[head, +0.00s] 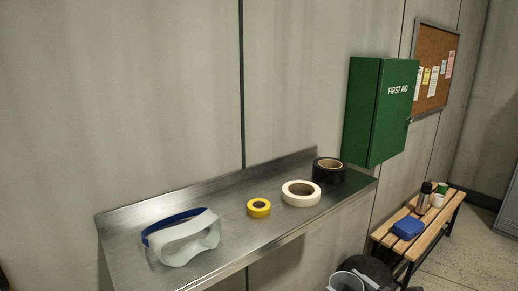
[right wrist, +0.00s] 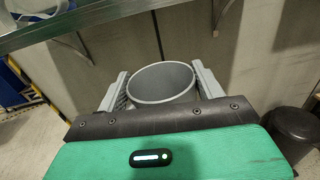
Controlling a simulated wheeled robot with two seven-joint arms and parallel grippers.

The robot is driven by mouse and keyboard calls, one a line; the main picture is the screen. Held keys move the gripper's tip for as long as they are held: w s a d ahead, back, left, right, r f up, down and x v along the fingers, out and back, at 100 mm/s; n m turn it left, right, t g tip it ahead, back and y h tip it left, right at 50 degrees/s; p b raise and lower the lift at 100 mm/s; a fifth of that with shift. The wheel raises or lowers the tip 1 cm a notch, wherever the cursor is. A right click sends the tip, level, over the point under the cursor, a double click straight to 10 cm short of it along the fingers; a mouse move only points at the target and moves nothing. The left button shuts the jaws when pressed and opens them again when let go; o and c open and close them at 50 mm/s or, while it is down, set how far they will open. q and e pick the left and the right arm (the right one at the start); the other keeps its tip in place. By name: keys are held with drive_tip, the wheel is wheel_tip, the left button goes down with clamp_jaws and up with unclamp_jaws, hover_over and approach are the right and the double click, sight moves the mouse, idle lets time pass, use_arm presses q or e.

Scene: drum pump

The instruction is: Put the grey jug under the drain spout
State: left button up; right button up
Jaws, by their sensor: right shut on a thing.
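The grey jug (right wrist: 162,82) is held between the two fingers of my right gripper (right wrist: 163,88) in the right wrist view. The fingers lie on either side of its round open rim, and its mouth faces up toward the camera. In the head view only the top of the jug (head: 346,281) shows at the bottom edge, below the front of the steel shelf. Its lower part is hidden in both views. No drain spout shows in either view. My left gripper is not in view.
The steel shelf (head: 140,238) holds goggles (head: 186,241) and tape rolls (head: 300,193). A black bin (right wrist: 293,130) stands at the right. A wooden bench (head: 440,222) and a green first aid cabinet (head: 380,110) are to the right. Some floor beside the bench is clear.

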drive_tip(key=s+d+f+h, duration=0.1)
drive_tip(key=s+f, duration=0.3)
drive_tip(key=f, duration=0.1)
drive_tip(key=shift+m+t, duration=0.4)
drive_tip(key=shift+w+r, duration=0.15)
drive_tip(key=w+a+r+n+g+y, duration=0.1)
drive_tip(key=w+r, duration=0.3)
drive_tip(key=r, duration=0.5)
drive_tip(key=w+a+r+n+g+y, duration=0.1)
drive_tip(key=w+r+y, duration=0.15)
drive_tip(key=r, duration=0.65)
drive_tip(key=w+a+r+n+g, duration=0.1)
drive_tip(key=w+r, duration=0.3)
drive_tip(key=r, duration=0.5)
drive_tip(key=s+d+f+m+t+h, duration=0.1)
drive_tip(key=s+f, duration=0.2)
drive_tip(key=f, duration=0.6)
drive_tip(key=s+d+f+m+t+h, duration=0.1)
drive_tip(key=s+f, duration=0.3)
drive_tip(key=f, duration=0.5)
drive_tip(key=s+d+f+m+t+h, duration=0.1)
drive_tip(key=s+f, duration=0.2)
drive_tip(key=f, duration=0.6)
drive_tip(key=shift+s, duration=0.35)
drive_tip(key=shift+h, duration=0.25)
